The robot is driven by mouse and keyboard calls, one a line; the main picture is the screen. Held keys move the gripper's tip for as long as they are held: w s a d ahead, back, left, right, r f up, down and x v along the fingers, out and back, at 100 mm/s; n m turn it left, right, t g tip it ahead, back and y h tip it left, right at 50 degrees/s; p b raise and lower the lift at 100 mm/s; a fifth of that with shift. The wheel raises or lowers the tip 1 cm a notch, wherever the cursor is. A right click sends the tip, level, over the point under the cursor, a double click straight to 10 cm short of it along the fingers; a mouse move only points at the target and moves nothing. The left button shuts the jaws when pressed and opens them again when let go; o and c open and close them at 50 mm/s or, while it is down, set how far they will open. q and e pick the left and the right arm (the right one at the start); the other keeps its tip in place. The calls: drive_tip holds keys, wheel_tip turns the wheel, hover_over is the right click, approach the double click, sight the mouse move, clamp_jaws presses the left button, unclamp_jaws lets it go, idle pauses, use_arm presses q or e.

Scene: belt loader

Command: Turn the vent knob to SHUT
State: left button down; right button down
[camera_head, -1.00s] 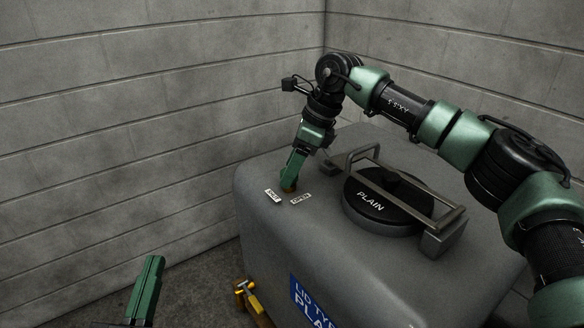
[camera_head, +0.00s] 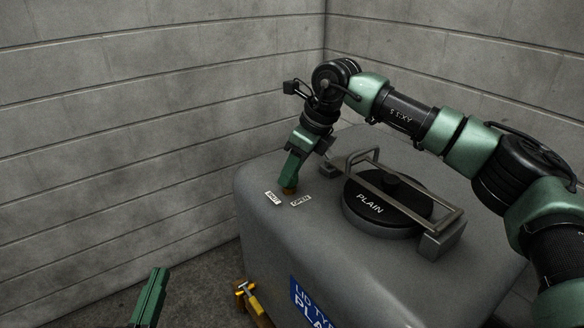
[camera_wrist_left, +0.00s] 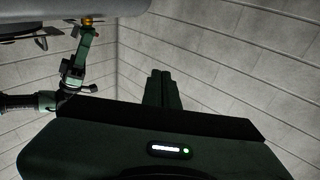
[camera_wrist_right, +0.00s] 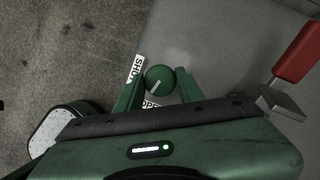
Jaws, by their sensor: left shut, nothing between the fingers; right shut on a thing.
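The vent knob (camera_wrist_right: 160,79) is round and green with a pale pointer line in the right wrist view. The line slants to the lower left, between the SHUT label (camera_wrist_right: 135,71) and the partly hidden OPEN label (camera_wrist_right: 151,104). Both labels lie on the grey tank top, SHUT (camera_head: 273,198) left of OPEN (camera_head: 301,200). My right gripper (camera_head: 288,189) points down and is shut on the knob, with a finger on each side; the fingers mostly hide the knob in the head view. My left gripper (camera_head: 156,270) is shut and empty, low at the left, away from the tank.
The grey tank (camera_head: 265,240) carries a round black lid (camera_head: 368,204) marked PLAIN, under a metal bar frame (camera_head: 452,218). A yellow fitting (camera_head: 248,297) sits at the tank's lower left. Block walls stand behind and left. A red handle (camera_wrist_right: 298,48) shows in the right wrist view.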

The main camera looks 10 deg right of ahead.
drive_tip(key=shift+a+m+t, duration=0.1)
drive_tip(key=shift+m+t, duration=0.2)
drive_tip(key=shift+m, duration=0.7)
drive_tip(key=m+h, duration=0.1)
drive_tip(key=m, duration=0.1)
drive_tip(key=shift+m+t, duration=0.3)
drive_tip(key=m+h, duration=0.1)
drive_tip(key=m, duration=0.3)
drive_tip(key=m+h+b, duration=0.1)
drive_tip(key=m, duration=0.1)
drive_tip(key=shift+s+a+t+h, duration=0.1)
drive_tip(key=shift+a+t+h, duration=0.15)
drive_tip(key=shift+t+h, duration=0.05)
drive_tip(key=m+h, duration=0.1)
drive_tip(key=m, duration=0.1)
drive_tip(key=shift+m, duration=0.3)
use_arm(q)
drive_tip(key=shift+s+d+r+t+h, duration=0.1)
drive_tip(key=shift+s+r+t+h, duration=0.1)
drive_tip(key=shift+r+t, duration=0.6)
drive_tip(key=shift+s+d+r+t+h, duration=0.15)
drive_tip(key=shift+r+t, duration=0.25)
drive_tip(key=shift+r, duration=0.65)
use_arm(e)
drive_tip(key=shift+m+h, duration=0.3)
drive_tip(key=shift+m, duration=0.5)
use_arm(q)
drive_tip(key=shift+a, duration=0.1)
